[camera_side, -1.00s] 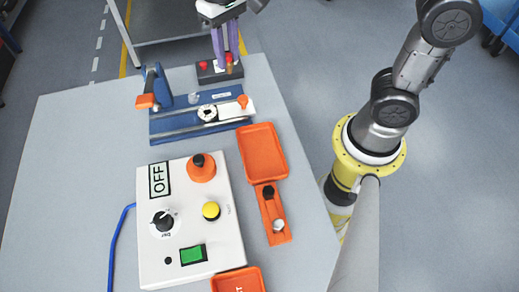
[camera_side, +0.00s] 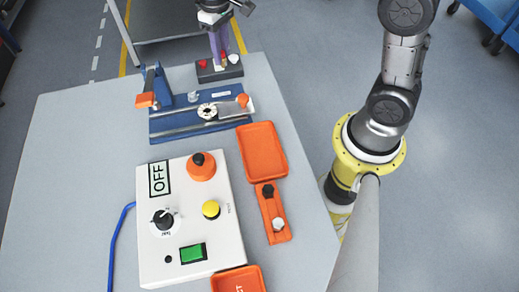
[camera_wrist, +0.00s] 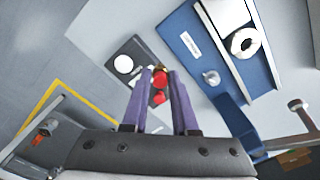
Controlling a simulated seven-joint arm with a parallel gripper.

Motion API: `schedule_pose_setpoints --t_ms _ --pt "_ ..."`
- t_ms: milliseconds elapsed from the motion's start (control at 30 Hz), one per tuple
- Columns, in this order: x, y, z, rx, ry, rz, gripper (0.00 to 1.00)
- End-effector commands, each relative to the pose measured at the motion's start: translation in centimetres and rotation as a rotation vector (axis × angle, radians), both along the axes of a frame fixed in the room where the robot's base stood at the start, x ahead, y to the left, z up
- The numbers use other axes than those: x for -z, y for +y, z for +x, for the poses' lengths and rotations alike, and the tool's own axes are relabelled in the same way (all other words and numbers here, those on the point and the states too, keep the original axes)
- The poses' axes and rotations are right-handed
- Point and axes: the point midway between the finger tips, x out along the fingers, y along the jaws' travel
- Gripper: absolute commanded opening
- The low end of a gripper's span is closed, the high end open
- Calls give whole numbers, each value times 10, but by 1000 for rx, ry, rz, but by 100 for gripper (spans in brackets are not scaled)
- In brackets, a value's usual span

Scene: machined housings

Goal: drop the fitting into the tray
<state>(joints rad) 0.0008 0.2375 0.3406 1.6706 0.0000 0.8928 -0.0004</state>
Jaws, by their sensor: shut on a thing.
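My gripper (camera_side: 220,62) has purple fingers and points down at the dark block (camera_side: 207,75) at the back of the table. It is shut on the fitting, a small red and brass-coloured piece (camera_wrist: 160,75) between the fingertips in the wrist view. Whether the fitting is clear of the block cannot be told. A red piece (camera_side: 203,64) and a white piece (camera_side: 233,59) are on the block beside my fingers. An empty orange tray (camera_side: 262,150) lies mid-table. A second orange tray (camera_side: 238,280), partly lettered, is cut off at the bottom edge.
A blue fixture (camera_side: 175,127) with a round metal part and an upright orange-tipped lever stands between the block and the control box (camera_side: 190,220). A small orange holder (camera_side: 273,212) with a black and a white knob adjoins the empty tray. The table's left side is clear.

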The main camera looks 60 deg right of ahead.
Motion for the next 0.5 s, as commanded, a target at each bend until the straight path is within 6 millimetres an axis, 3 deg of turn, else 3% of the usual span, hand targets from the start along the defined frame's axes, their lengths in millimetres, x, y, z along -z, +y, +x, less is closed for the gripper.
schedule_pose_setpoints --t_ms 167,467,500 --pt "-10 0 1 0 -5 0 0" --pt "-66 0 1 0 -6 0 0" --pt "-64 9 -6 -5 0 0 0"
